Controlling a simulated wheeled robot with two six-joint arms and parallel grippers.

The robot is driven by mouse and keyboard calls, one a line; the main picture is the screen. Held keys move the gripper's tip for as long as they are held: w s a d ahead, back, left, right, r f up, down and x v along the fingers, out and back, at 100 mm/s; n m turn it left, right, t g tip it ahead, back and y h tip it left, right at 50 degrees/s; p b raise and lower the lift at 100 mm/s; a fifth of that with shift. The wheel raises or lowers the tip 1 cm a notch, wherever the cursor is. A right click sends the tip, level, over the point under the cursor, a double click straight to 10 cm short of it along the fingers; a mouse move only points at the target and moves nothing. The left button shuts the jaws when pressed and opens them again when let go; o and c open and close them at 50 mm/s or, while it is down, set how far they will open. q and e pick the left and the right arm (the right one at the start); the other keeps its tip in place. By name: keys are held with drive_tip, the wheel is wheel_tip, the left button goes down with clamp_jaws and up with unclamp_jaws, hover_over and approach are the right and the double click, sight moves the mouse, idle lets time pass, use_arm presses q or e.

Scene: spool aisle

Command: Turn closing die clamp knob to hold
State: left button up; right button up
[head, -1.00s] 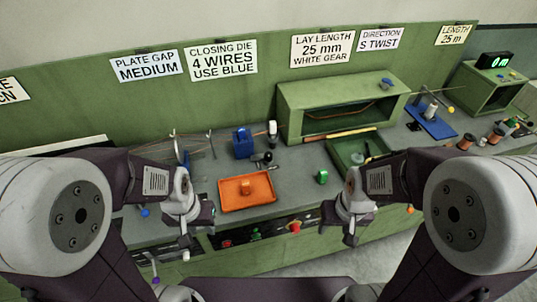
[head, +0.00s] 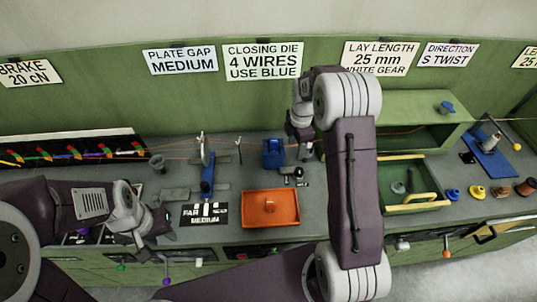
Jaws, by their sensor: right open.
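The blue closing die block (head: 273,152) stands on the grey bench under the "CLOSING DIE 4 WIRES USE BLUE" sign (head: 262,61). A small black ball-shaped knob (head: 298,173) is just right of and in front of it; I take it for the clamp knob. My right gripper (head: 305,152) is open, pointing down just behind and above the knob. I cannot tell whether it touches the knob. My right forearm hides the bench to its right. My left gripper (head: 157,235) is low at the bench's front left, away from the die; its jaw opening is unclear.
An orange tray (head: 271,222) lies in front of the die. Thin wires (head: 180,145) run along the bench from the left towards the die. A green open box (head: 425,105) and a green bin with a yellow edge (head: 412,207) are on the right.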

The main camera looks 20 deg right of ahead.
sight(300, 170)
drive_tip(key=shift+s+d+f+m+g, duration=0.15)
drive_tip(key=shift+s+d+f, duration=0.3)
drive_tip(key=shift+s+f, duration=0.2)
drive_tip(key=shift+s+d+f+m+g, duration=0.15)
drive_tip(key=shift+s+d+f, duration=0.3)
drive_tip(key=shift+s+f, duration=0.15)
drive_tip(key=shift+s, duration=0.2)
drive_tip(key=f, duration=0.2)
drive_tip(key=f+p, duration=0.1)
drive_tip(key=f, duration=0.2)
drive_tip(key=f+p, duration=0.1)
drive_tip(key=f, duration=0.2)
drive_tip(key=shift+w, duration=0.4)
drive_tip(key=shift+s+f, duration=0.15)
drive_tip(key=shift+f, duration=0.4)
drive_tip(key=shift+c, duration=1)
use_arm(q)
drive_tip(key=shift+s+r, duration=0.25)
drive_tip(key=shift+r, duration=0.4)
drive_tip(key=shift+s+r, duration=0.25)
drive_tip(key=shift+r, duration=0.35)
use_arm(e)
clamp_jaws()
